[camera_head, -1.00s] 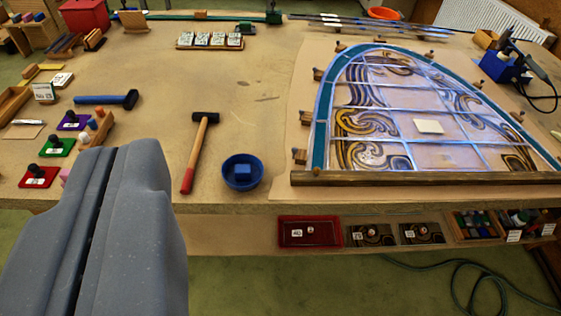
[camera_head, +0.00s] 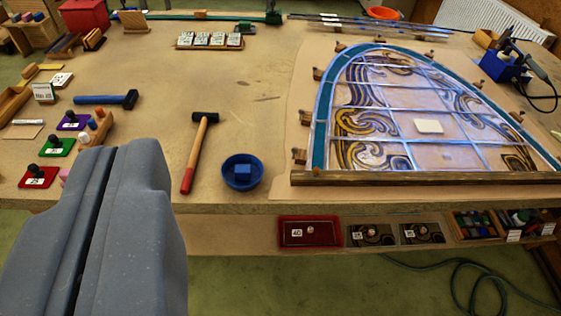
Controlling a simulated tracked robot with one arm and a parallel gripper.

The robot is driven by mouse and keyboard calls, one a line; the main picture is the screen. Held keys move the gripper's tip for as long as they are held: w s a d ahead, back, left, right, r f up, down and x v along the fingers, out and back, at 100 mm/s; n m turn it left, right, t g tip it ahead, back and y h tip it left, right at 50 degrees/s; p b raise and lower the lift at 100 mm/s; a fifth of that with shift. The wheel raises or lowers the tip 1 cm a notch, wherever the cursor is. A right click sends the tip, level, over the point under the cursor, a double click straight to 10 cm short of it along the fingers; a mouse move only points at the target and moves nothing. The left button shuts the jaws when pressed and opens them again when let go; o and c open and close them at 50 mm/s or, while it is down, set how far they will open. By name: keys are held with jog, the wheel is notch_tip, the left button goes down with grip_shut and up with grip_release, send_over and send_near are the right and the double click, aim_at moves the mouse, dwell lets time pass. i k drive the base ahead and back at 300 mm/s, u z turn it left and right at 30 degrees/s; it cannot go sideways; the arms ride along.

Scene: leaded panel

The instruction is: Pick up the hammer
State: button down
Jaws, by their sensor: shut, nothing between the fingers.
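A hammer (camera_head: 199,152) lies on the wooden workbench. It has a black head at the far end and a wooden handle with a red grip end towards the front edge. A second hammer-like tool with a blue handle and dark head (camera_head: 106,99) lies farther back on the left. My gripper (camera_head: 113,160) is shut and empty at the lower left of the picture. It is in front of the bench and to the left of the wooden-handled hammer, apart from it.
A blue bowl (camera_head: 242,172) holding a blue block stands just right of the hammer. The leaded panel (camera_head: 429,126) fills the bench's right side. Coloured pads with knobs, such as the green one (camera_head: 57,148), are at left. A shelf with a red tray (camera_head: 310,232) sits below the bench edge.

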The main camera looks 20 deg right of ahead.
aim_at(205, 117)
jog(key=u, duration=0.6)
jog(key=i, duration=1.75)
jog(key=z, duration=0.55)
